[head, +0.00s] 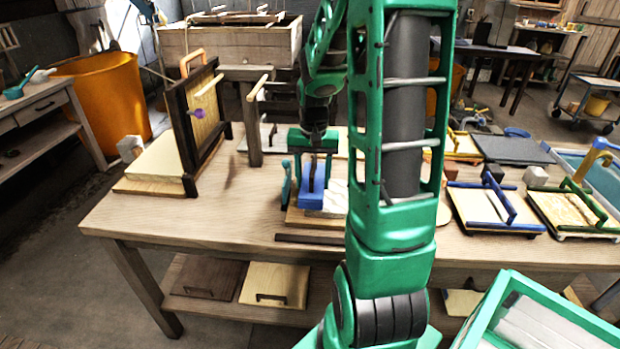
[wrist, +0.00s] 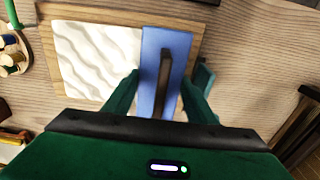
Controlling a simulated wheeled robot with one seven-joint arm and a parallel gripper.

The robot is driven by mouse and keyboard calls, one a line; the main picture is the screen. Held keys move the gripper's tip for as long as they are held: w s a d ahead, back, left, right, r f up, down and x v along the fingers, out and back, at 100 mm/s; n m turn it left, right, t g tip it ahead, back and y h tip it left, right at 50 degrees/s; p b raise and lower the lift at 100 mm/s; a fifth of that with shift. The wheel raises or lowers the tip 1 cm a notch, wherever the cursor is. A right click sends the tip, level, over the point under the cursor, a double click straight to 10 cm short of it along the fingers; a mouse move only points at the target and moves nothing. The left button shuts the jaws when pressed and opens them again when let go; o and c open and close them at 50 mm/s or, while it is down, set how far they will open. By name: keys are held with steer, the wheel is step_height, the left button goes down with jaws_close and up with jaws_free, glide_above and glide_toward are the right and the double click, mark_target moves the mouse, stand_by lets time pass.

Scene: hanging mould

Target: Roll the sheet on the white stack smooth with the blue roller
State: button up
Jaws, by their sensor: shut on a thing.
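The blue roller (head: 313,190) shows as a blue block with a dark handle, and in the wrist view it (wrist: 152,50) lies between my green fingers. My gripper (wrist: 162,88) is shut on it; it also shows in the head view (head: 314,142). The white stack (head: 337,196) sits on a wooden board on the table. The sheet (wrist: 98,58) on top looks white and rippled in the wrist view. The roller is at the right end of the sheet there and hides that edge. I cannot tell whether it touches the sheet. My arm hides the stack's right part in the head view.
A dark upright frame (head: 179,140) with a pale board stands left on the table (head: 230,222). Framed trays (head: 486,207) and a blue basin (head: 594,172) are at the right. A small round tray (wrist: 14,52) with jars is left in the wrist view. The table's front left is clear.

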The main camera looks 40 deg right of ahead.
steer(key=shift+f, duration=0.25)
steer(key=shift+s, duration=0.1)
steer(key=shift+s+d+r, duration=0.15)
steer(key=shift+s+d, duration=0.55)
steer(key=shift+s, duration=0.05)
steer(key=shift+s+d+f, duration=0.2)
steer(key=shift+s+d, duration=0.55)
steer(key=shift+s, duration=0.2)
steer(key=shift+s+d+f, duration=0.15)
steer(key=shift+s+d, duration=0.55)
steer(key=shift+s, duration=0.2)
steer(key=shift+s+d+r, duration=0.15)
steer(key=shift+s+d, duration=0.95)
steer(key=shift+s, duration=0.25)
steer(key=shift+s+d, duration=0.3)
steer(key=shift+d, duration=0.05)
steer(key=shift+c, duration=0.5)
steer(key=shift+s+d, duration=0.95)
steer(key=shift+s, duration=0.2)
steer(key=shift+s+d, duration=0.95)
steer(key=shift+s, duration=0.15)
steer(key=shift+w+a+r, duration=0.15)
steer(key=shift+w+a, duration=0.6)
steer(key=shift+w, duration=0.2)
steer(key=shift+w+a+f, duration=0.2)
steer(key=shift+w+a, duration=1.3)
steer(key=shift+w, duration=0.2)
